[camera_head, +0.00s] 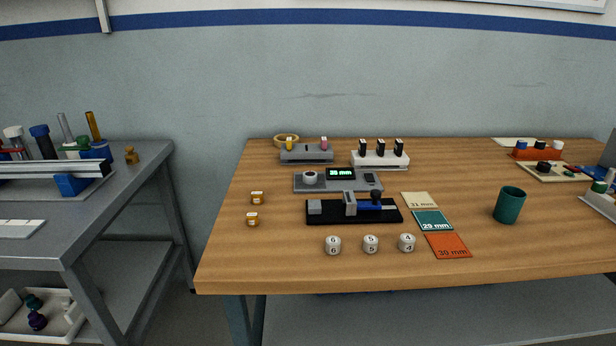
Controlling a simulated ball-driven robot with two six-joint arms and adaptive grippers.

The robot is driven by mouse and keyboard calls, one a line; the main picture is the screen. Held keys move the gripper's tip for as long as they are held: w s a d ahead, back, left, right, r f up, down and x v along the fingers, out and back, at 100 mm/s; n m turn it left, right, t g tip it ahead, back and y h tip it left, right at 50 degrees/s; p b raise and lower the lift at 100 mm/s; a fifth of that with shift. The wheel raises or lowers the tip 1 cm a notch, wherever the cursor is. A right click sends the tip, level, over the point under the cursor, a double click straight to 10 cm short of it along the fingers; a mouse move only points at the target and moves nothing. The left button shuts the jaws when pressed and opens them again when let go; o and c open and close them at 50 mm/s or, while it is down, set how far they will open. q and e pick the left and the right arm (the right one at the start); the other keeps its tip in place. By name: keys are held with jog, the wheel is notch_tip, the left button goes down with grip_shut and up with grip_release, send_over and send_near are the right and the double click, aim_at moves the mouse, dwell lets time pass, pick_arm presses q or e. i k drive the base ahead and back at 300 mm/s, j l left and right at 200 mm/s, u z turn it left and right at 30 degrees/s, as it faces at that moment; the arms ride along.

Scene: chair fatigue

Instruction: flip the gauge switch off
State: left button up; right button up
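The gauge (337,182) is a low grey unit in the middle of the wooden table. Its small display (341,173) is lit green and reads what looks like 30-something mm; the first digits are hard to read. A dark switch (370,178) sits at the right end of the gauge, too small to tell which way it is tipped. A round white knob or cup (309,177) is at the gauge's left end. Neither of my grippers is in view.
In front of the gauge is a black fixture (390,215) with a blue-handled clamp. Several white numbered cylinders (371,244) stand near the front edge. Coloured cards (447,246) and a green cup (509,205) are at right. A grey rack (306,154) and a white rack (380,162) stand behind.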

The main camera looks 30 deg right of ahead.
aim_at(368, 177)
jog(key=k+l, duration=0.3)
jog(key=l, duration=0.2)
jog(key=k+l+u, duration=0.15)
jog(key=k+l, duration=0.15)
jog(key=l, duration=0.25)
jog(key=k+l, duration=0.35)
jog(key=l, duration=0.15)
